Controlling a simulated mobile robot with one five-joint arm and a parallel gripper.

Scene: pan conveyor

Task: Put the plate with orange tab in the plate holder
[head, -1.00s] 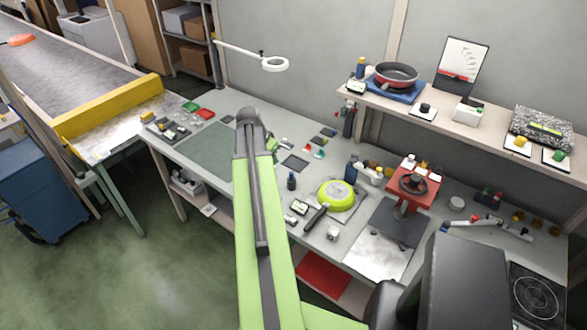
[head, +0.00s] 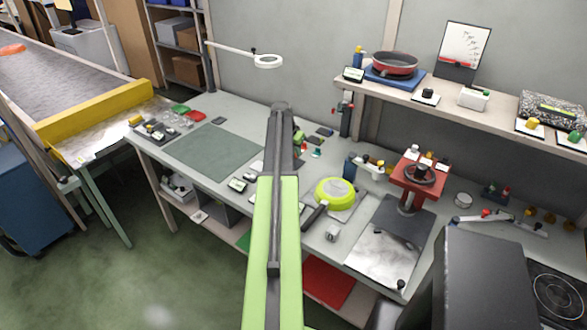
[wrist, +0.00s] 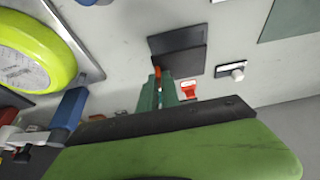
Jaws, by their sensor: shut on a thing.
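My gripper (wrist: 165,92) shows in the wrist view as green fingers closed around a narrow orange tab (wrist: 157,74). A dark square plate (wrist: 180,62) lies just beyond the fingertips and overlaps another dark square shape (wrist: 176,38). I cannot tell how far the plate is from the table. In the head view my arm hides most of the gripper and the plate; only a green bit (head: 299,138) shows beside the arm's end. I cannot pick out the plate holder with certainty.
A red item (wrist: 188,88) lies near my fingers. A white lamp (head: 268,61) overhangs the back. The conveyor (head: 60,80) is at left.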

